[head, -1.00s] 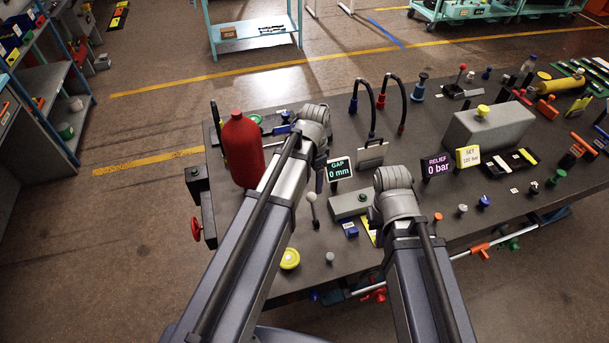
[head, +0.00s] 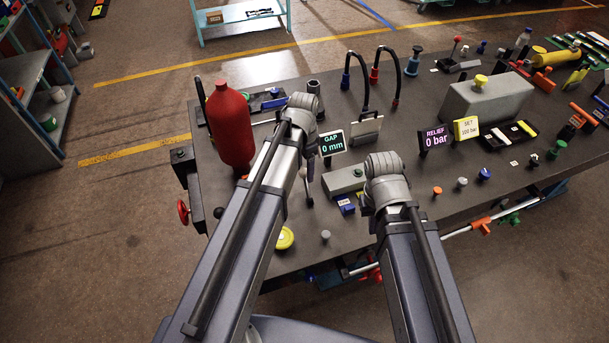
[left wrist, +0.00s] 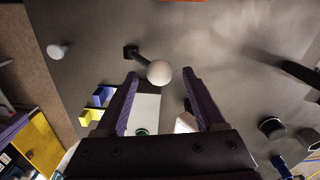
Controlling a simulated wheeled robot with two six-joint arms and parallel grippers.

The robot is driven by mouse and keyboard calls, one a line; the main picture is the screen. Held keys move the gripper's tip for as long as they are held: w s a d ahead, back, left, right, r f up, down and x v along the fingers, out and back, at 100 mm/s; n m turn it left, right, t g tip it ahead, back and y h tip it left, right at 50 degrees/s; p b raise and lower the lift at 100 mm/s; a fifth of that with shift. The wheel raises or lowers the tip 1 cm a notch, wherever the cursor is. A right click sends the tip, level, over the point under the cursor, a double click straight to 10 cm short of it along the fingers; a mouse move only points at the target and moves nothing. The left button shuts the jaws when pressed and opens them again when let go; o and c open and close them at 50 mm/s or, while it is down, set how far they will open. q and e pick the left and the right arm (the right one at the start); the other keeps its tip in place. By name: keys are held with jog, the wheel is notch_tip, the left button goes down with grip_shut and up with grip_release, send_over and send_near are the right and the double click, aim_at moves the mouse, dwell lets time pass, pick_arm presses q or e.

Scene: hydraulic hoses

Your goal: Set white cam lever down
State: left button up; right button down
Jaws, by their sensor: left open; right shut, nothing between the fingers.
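The white cam lever has a round white ball knob (left wrist: 158,73) on a dark rod. In the left wrist view its rod runs up and left to a small black end piece. In the head view the lever (head: 309,190) stands beside my left wrist, partly hidden by it. My left gripper (left wrist: 160,76) is open, with one finger on each side of the knob and a gap showing at both sides. I cannot tell how far the knob is from the fingers in depth.
A grey block (head: 343,181) and the GAP 0 mm sign (head: 332,144) stand close to the lever. A red bottle (head: 230,125) stands left of my left arm. A yellow disc (head: 284,238) and grey peg (head: 325,236) are near the front edge.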

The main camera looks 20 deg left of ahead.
pick_arm(q)
jog(key=shift+f, duration=0.5)
jog(key=shift+r, duration=0.1)
jog(key=shift+c, duration=0.3)
grip_shut()
dwell(0.7)
